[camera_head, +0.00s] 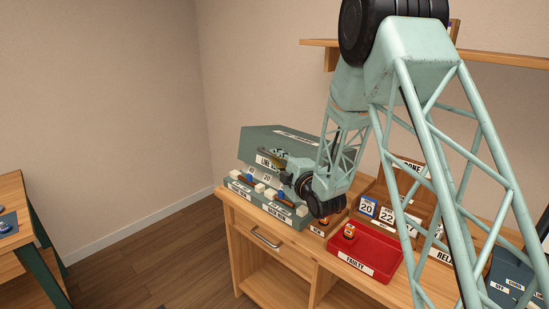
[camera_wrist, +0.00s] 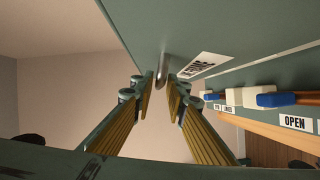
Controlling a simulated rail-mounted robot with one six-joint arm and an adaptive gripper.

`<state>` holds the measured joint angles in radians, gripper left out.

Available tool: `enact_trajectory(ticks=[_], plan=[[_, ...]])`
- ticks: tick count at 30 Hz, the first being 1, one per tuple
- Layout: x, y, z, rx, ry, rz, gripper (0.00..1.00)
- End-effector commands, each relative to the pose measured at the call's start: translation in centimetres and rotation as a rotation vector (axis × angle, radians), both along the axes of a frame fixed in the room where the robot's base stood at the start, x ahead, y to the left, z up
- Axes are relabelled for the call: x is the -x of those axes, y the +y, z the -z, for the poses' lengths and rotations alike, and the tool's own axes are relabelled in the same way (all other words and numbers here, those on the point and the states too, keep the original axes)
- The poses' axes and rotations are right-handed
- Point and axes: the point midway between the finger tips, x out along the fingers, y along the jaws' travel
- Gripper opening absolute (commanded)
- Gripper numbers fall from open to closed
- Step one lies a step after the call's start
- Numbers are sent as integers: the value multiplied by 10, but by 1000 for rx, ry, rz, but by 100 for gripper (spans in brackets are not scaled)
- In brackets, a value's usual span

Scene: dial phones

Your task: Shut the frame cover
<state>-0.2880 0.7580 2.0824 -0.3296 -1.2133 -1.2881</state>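The grey-green frame cover (camera_head: 262,138) is at the back left of the workbench and looks raised above the row of switches (camera_head: 268,190). Its underside or face (camera_wrist: 215,35) fills the top of the wrist view, with a white label and a metal handle (camera_wrist: 162,66). My gripper (camera_head: 284,162) is in front of the cover in the head view, small and partly merged with it. In the wrist view my gripper's fingers (camera_wrist: 161,88) are partly apart, with the handle between or just beyond their tips. Contact with the handle cannot be told.
A red tray (camera_head: 375,270) marked FAULTY holds a small orange item (camera_head: 349,231). Number cards (camera_head: 368,207) stand in a wooden holder behind it. White-and-blue switch blocks (camera_wrist: 255,97) lie to the right in the wrist view. A wall shelf (camera_head: 500,56) is above.

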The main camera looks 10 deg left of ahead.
Motion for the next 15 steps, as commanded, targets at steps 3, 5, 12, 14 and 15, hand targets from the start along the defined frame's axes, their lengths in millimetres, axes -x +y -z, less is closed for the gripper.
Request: enact_trajectory(ticks=[3, 5, 12, 14, 15], plan=[[11, -8, -1, 0, 0, 1, 13], [17, -13, -2, 1, 1, 1, 13], [46, -32, -4, 0, 1, 1, 13], [53, -37, -5, 0, 2, 2, 13], [58, -41, -5, 0, 2, 2, 13]])
